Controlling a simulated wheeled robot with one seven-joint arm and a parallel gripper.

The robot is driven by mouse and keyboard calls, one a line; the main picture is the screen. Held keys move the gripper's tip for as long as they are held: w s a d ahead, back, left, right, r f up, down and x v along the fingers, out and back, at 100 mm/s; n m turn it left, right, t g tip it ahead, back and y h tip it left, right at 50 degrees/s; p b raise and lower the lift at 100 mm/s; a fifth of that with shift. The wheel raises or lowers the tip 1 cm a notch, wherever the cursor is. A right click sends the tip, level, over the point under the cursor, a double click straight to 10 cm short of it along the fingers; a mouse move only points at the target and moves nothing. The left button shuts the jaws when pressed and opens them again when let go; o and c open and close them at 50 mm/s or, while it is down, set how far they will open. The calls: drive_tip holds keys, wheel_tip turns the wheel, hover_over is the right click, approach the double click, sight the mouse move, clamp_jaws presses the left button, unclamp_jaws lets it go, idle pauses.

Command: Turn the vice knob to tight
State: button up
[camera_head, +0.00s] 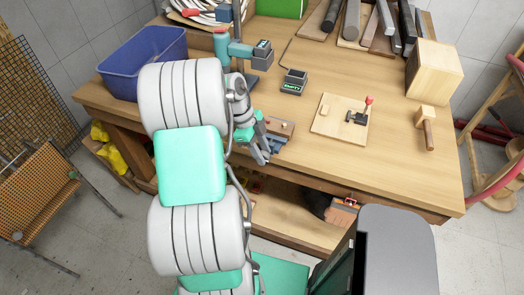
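A small blue-grey vice (276,144) with a brown top part (283,127) sits at the front edge of the wooden workbench (330,160). Its left side is partly hidden behind my arm and gripper. I cannot make out its knob clearly. My gripper (262,155) points down and right, just left of the vice and very close to it; I cannot tell whether they touch. The fingers are small and partly overlapped here, so their opening does not show.
A wooden board with a red-knobbed clamp (367,108) lies right of the vice. A mallet (427,127), wooden block (434,72), small dark device (294,81) and teal stand (232,48) are on the bench. A blue bin (143,62) stands at left. The front right bench area is clear.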

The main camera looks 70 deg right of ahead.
drive_tip(key=shift+c, duration=0.4)
clamp_jaws()
drive_tip(key=shift+f+b, duration=0.15)
drive_tip(key=shift+b, duration=0.5)
